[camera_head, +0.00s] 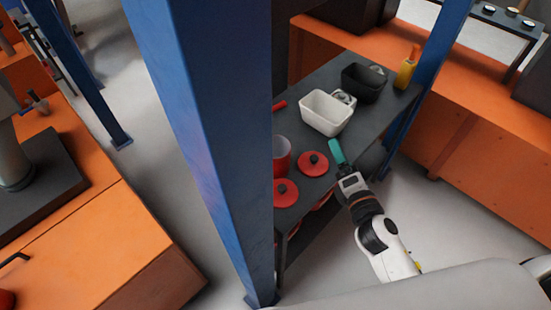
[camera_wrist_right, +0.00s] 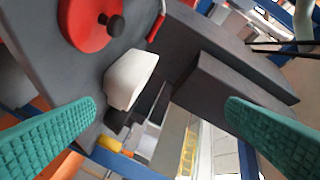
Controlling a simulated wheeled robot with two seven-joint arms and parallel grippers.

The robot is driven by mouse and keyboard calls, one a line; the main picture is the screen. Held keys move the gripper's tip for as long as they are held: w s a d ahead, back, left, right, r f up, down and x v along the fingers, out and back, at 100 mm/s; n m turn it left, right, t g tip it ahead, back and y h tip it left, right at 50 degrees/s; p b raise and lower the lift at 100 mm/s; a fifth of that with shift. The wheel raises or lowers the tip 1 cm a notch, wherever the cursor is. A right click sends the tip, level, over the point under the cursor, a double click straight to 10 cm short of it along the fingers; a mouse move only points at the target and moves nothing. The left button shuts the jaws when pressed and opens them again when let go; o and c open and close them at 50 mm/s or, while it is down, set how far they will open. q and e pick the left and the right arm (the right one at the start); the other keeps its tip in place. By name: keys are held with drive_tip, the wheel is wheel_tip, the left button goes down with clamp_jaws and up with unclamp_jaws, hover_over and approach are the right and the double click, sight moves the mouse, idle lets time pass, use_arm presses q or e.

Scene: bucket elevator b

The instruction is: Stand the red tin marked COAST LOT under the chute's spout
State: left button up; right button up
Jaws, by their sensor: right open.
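A red open tin (camera_head: 282,158) stands on the dark table in the head view. The blue post hides its left part, and I cannot read any mark on it. My right gripper (camera_head: 337,152) is at the table's near right edge, to the right of the tin and apart from it. In the right wrist view its teal fingers (camera_wrist_right: 161,104) are wide apart with nothing held between them. I cannot make out the chute or its spout. My left gripper is not in view.
Red lids with black knobs (camera_head: 313,163) (camera_wrist_right: 92,22) lie near the tin. A white bin (camera_head: 326,113) (camera_wrist_right: 130,79), a dark bin (camera_head: 363,82) and a yellow bottle (camera_head: 405,73) stand farther back on the table (camera_head: 298,205). A thick blue post (camera_head: 215,130) blocks the view left.

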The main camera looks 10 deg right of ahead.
sight(287, 158)
drive_tip(key=a+f+n+y, duration=0.1)
drive_tip(key=a+n+y, duration=0.1)
drive_tip(key=n, duration=0.4)
drive_tip(key=a+f+n+g+y, duration=0.1)
drive_tip(key=a+n+y, duration=0.2)
drive_tip(key=n+y, duration=0.2)
drive_tip(key=a+f+n+g+y, duration=0.1)
drive_tip(key=a+n+y, duration=0.1)
drive_tip(key=n, duration=0.6)
drive_tip(key=shift+s+a+y, duration=0.1)
drive_tip(key=shift+a+y, duration=0.3)
drive_tip(key=shift+y, duration=0.3)
drive_tip(key=p+x, duration=0.1)
drive_tip(key=x, duration=0.5)
drive_tip(key=shift+a+f, duration=0.1)
drive_tip(key=shift+a, duration=0.1)
drive_tip(key=x, duration=0.5)
drive_tip(key=shift+w+a+f+p, duration=0.1)
drive_tip(key=shift+w+a+p, duration=0.1)
drive_tip(key=shift+w+p, duration=0.15)
drive_tip(key=shift+s, duration=0.1)
drive_tip(key=c, duration=1.2)
